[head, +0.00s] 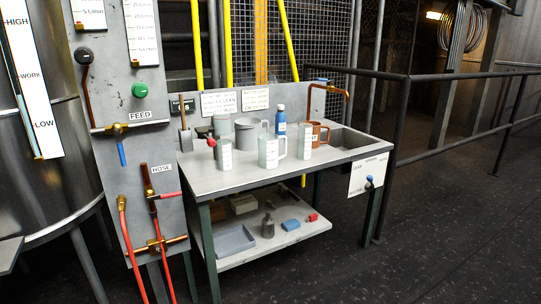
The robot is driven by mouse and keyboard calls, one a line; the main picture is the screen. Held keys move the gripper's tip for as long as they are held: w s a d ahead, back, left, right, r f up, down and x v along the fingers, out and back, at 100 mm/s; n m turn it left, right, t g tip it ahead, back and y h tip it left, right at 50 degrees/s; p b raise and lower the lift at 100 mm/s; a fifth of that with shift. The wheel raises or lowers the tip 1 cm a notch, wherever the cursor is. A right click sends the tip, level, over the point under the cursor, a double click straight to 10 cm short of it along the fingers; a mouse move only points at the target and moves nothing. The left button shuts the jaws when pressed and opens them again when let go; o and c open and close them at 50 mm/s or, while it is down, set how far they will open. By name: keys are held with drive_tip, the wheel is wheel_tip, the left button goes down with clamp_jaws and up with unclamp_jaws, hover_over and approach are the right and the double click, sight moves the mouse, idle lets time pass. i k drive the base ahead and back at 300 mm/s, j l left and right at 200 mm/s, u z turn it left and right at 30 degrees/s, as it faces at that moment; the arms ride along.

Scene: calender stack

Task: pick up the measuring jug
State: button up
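A pale grey-green measuring jug (268,153) with dark markings and a handle on its right side stands upright near the middle of the grey bench top (215,182). Two similar pale marked vessels stand close by, one to its left (224,155) and one to its right (304,143); no handle shows clearly on either. A grey bucket (248,134) stands behind the jug. My gripper is not in view.
A blue bottle (281,121) and a brown mug (319,132) stand behind and right of the jug. A sink (348,139) with a copper tap (331,90) is at the bench's right end. The lower shelf (285,240) holds small items. Dark railing (400,110) stands right; open floor (430,250) lies front right.

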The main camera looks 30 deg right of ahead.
sight(268, 158)
drive_tip(key=i+z, duration=0.25)
drive_tip(key=z, duration=0.25)
drive_tip(key=i+z, duration=0.25)
drive_tip(key=z, duration=0.2)
drive_tip(key=i+j+z, duration=0.25)
drive_tip(key=i+j, duration=0.55)
drive_tip(key=i, duration=0.75)
